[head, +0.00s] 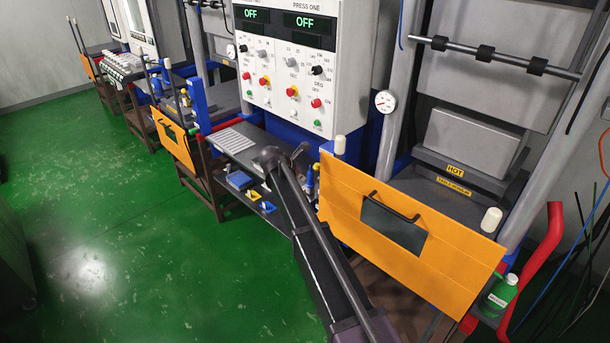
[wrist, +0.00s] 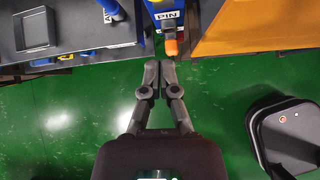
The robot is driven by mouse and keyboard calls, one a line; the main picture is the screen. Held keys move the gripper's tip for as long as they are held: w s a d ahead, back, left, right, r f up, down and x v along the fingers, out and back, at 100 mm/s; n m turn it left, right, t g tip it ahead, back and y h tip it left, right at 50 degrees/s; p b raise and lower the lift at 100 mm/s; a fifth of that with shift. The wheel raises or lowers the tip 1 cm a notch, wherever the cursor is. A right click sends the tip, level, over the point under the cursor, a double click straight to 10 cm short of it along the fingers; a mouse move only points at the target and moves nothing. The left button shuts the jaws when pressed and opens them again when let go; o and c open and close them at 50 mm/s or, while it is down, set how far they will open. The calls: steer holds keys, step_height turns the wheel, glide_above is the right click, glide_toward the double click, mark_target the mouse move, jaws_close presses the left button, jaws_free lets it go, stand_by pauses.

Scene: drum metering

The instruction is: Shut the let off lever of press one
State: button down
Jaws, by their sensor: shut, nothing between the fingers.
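Press one stands on the right in the head view, with its orange guard (head: 350,205) across the front and a sign reading HOT behind it. A small blue and yellow fitting (head: 311,180) sits at the guard's left edge, just right of my arm. In the wrist view a blue part labelled PIN (wrist: 167,17) has an orange tip (wrist: 171,47) pointing toward me. I cannot tell for sure whether this is the let off lever. My gripper (wrist: 148,64) is shut and empty, just left of and short of the orange tip, apart from it.
A control panel (head: 290,75) reading OFF twice stands behind my arm. A grey shelf (wrist: 110,38) with a tray (wrist: 50,28) lies left of the fingers. The orange guard (wrist: 255,28) lies to the right. Green floor (head: 110,220) is clear at left.

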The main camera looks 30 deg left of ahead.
steer(key=shift+p+v, duration=1.5)
steer(key=shift+v, duration=0.8)
steer(key=shift+r, duration=0.1)
